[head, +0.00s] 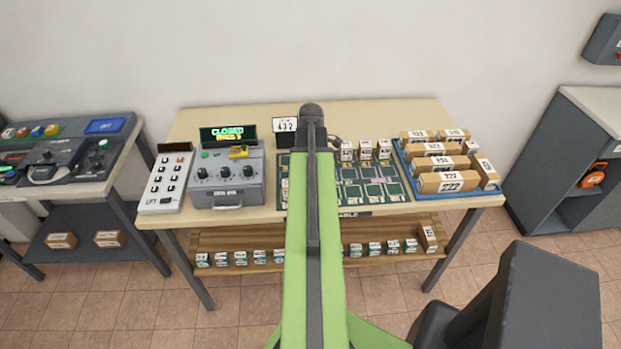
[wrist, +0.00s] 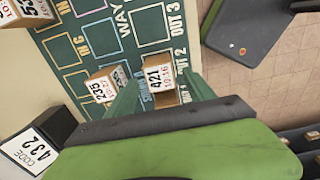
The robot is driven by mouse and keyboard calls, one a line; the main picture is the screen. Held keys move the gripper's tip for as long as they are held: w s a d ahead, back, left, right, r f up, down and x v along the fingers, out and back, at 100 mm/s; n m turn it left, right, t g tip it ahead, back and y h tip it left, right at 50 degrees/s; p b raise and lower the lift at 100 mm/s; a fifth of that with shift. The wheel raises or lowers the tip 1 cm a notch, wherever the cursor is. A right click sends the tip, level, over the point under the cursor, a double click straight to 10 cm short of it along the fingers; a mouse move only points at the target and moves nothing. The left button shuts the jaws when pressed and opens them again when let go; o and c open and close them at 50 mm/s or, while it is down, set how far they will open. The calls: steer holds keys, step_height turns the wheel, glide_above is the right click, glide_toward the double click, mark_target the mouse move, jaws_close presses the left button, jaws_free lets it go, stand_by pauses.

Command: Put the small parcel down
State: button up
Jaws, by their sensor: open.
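In the wrist view, a small brown parcel (wrist: 158,74) with a white label reading 421 and 10:16 is at the edge of the dark green sorting mat (wrist: 122,58), near the OUT 2 lettering. My gripper (wrist: 160,92) is open, with one green finger on each side of this parcel. Its underside is hidden, and I cannot tell whether a finger touches it. Another small parcel (wrist: 102,88), labelled 235, is just left of the left finger. In the head view, my arm covers the middle of the mat (head: 398,204) and hides the gripper.
A code sign 432 (head: 285,126) stands behind the mat. Left are a grey dial machine (head: 228,192) and a button panel (head: 166,180). Right is a blue tray (head: 407,173) of brown boxes. Several small parcels line the shelf below. The tabletop's back strip (head: 380,115) is clear.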

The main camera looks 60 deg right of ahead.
step_height(320, 180, up, 10)
steer(key=p, duration=0.8)
steer(key=shift+f, duration=0.25)
steer(key=shift+w+a, duration=0.1)
steer(key=w+a+m, duration=0.2)
steer(key=w+a, duration=0.7)
steer(key=a, duration=0.4)
steer(key=w+a+m, duration=0.2)
steer(key=w+a, duration=0.8)
steer(key=a, duration=0.3)
steer(key=w+a+m, duration=0.2)
steer(key=a+m, duration=0.1)
steer(key=a, duration=2.1)
steer(key=shift+w, duration=0.3)
